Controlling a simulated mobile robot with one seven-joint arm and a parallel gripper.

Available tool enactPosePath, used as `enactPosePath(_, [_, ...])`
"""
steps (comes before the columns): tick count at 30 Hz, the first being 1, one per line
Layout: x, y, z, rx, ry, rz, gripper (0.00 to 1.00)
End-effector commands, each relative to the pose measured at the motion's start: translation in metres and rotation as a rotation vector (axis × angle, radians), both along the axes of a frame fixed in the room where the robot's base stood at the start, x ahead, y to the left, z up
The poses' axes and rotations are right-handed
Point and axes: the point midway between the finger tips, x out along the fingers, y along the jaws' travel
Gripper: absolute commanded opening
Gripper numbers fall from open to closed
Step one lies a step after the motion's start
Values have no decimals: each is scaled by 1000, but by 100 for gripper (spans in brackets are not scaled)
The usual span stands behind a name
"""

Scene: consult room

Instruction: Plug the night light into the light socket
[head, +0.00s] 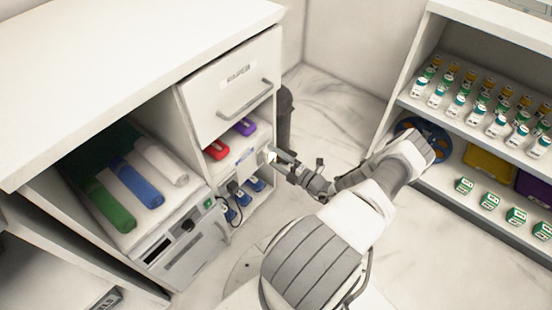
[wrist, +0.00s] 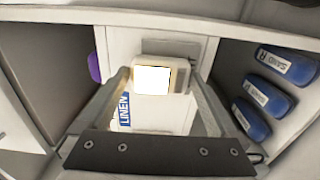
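The night light (wrist: 155,78) is a small cream block with a bright white face. It sits between my two fingertips, which are close against its left and right sides. My gripper (wrist: 160,82) appears shut on it. In the head view my gripper (head: 279,158) reaches left to the front of the white cabinet, with the night light (head: 271,156) at its tip. A pale plate (wrist: 172,46), possibly the light socket, shows just behind the night light. The night light covers most of it, and I cannot tell whether the two touch.
Blue labelled bottles (wrist: 264,95) lie in the compartment at right, and a purple one (wrist: 94,67) at left. A closed drawer (head: 232,88) is above. A dark post (head: 285,120) stands beside the cabinet. A shelf of vials (head: 480,105) is at right, with open floor between.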

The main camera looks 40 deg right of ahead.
Motion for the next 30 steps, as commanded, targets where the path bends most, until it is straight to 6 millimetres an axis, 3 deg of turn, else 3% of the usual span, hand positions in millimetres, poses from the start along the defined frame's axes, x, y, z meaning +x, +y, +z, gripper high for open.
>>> enactPosePath(11, [-8,-2,0,-1,2,0,100])
enactPosePath(14, [-23,-5,2,-1,2,-2,100])
enactPosePath(30, [-145,-29,1,0,1,-1,100])
